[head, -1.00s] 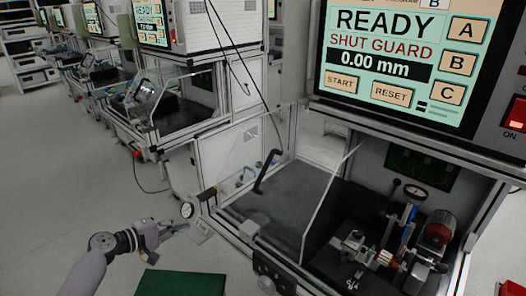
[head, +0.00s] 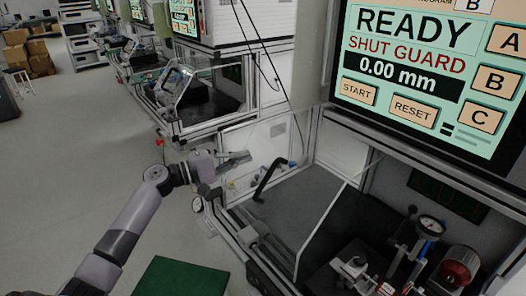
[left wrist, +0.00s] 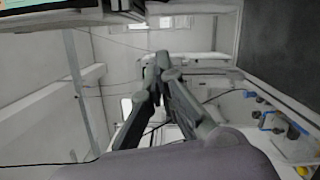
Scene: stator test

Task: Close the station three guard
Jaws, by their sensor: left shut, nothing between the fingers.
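The station's guard is a clear panel with a pale edge strip (head: 328,232) and a black bent handle (head: 268,180). It stands open to the left of the fixture, so the fixture with its dial gauge (head: 430,226) and red motor (head: 460,266) is uncovered. The screen (head: 425,80) reads READY, SHUT GUARD, 0.00 mm. My left gripper (head: 246,156) is shut and empty, just left of the handle and appearing apart from it. Its closed fingers also show in the left wrist view (left wrist: 162,65), where I cannot make out the handle. My right gripper is not in view.
A dark green surface (head: 180,278) lies low in front of the station. Blue fittings (left wrist: 264,115) and cables show in the left wrist view. Other stations (head: 200,95) stand behind; open floor lies left.

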